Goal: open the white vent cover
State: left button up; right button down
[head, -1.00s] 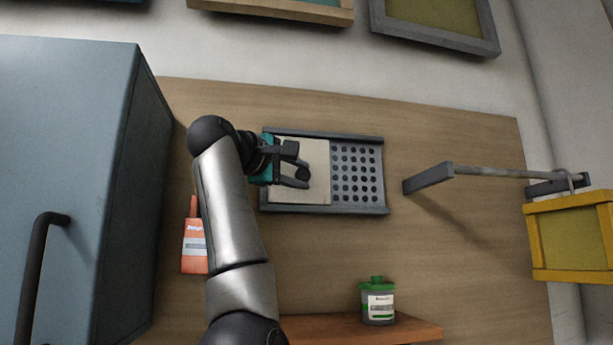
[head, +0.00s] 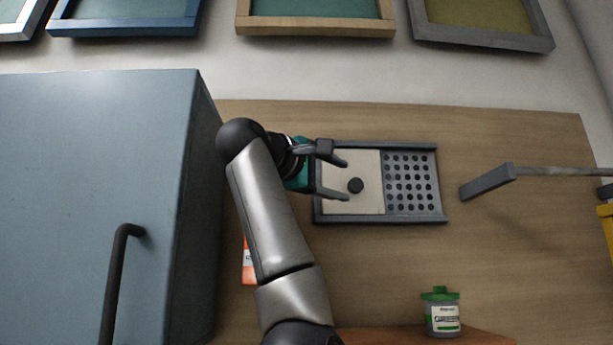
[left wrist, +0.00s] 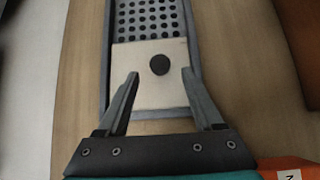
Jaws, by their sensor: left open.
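The white vent cover (head: 345,200) is a pale square panel with a round black knob (head: 355,185). It sits in the left part of a dark grey frame (head: 385,219) on the wooden wall panel. To its right, a grille of dark holes (head: 411,178) is exposed. My left gripper (head: 347,179) is open, its fingers over the cover's left part and just left of the knob. In the left wrist view the knob (left wrist: 160,65) stands ahead of and between the open fingertips (left wrist: 160,75), with nothing held. My right gripper is not in view.
A blue-grey cabinet (head: 90,200) with a dark handle (head: 118,270) stands left of my arm. An orange container (head: 249,265) is partly behind my arm. A green-lidded jar (head: 441,312) stands on a shelf below. A bar bracket (head: 490,182) juts out at right.

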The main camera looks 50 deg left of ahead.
pick_arm(q)
jog(key=s+b, duration=0.3)
jog(key=s, duration=0.7)
jog(key=shift+s+d, duration=0.3)
jog(key=shift+d, duration=0.1)
